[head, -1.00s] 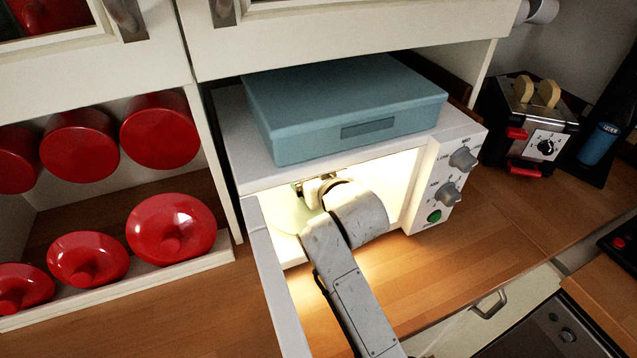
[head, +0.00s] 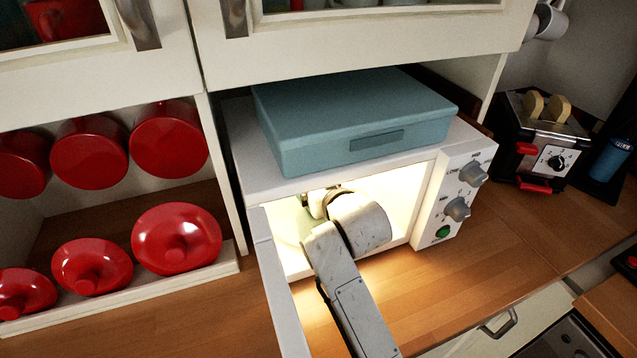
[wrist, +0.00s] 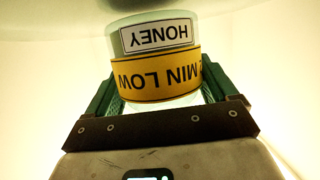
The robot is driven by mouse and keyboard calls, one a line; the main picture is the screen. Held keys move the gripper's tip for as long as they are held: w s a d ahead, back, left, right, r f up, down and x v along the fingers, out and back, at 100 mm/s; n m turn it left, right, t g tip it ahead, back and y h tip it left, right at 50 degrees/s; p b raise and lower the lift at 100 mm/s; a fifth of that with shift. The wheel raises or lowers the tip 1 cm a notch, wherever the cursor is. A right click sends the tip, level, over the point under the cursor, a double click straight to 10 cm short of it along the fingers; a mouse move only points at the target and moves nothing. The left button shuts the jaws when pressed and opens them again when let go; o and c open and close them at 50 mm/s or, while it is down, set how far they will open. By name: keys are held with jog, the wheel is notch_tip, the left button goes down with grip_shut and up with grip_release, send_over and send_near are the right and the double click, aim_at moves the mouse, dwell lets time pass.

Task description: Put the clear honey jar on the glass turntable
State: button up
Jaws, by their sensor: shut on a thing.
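The clear honey jar (wrist: 155,45) shows in the wrist view, with a white "HONEY" label and a yellow "MIN LOW" band, both upside down in the picture. My gripper (wrist: 160,88) is shut on it, with a green-padded finger on either side. In the head view my gripper is inside the lit microwave (head: 432,205), mostly hidden by my wrist, and the jar cannot be made out. A pale green curved patch inside the cavity at left looks like part of the glass turntable (head: 291,222). I cannot tell whether the jar touches it.
The microwave door (head: 281,290) stands open left of my arm. A blue box (head: 350,115) lies on top of the microwave. Red pots and lids (head: 177,238) fill the shelf at left. A toaster (head: 540,140) stands at right. The wooden counter (head: 480,270) in front is clear.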

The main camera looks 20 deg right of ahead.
jog(key=shift+f, duration=0.25)
jog(key=o, duration=1.1)
jog(key=shift+c, duration=0.2)
jog(key=shift+o, duration=0.4)
jog(key=shift+f, duration=0.15)
jog(key=shift+p+v, duration=0.5)
jog(key=shift+v, duration=0.3)
jog(key=p+v, duration=0.3)
jog(key=v, duration=0.1)
jog(key=shift+s+r, duration=0.15)
jog(key=shift+r, duration=0.1)
jog(key=p+v, duration=0.3)
jog(key=v, duration=0.5)
jog(key=shift+p, duration=0.3)
jog(key=shift+f, duration=0.15)
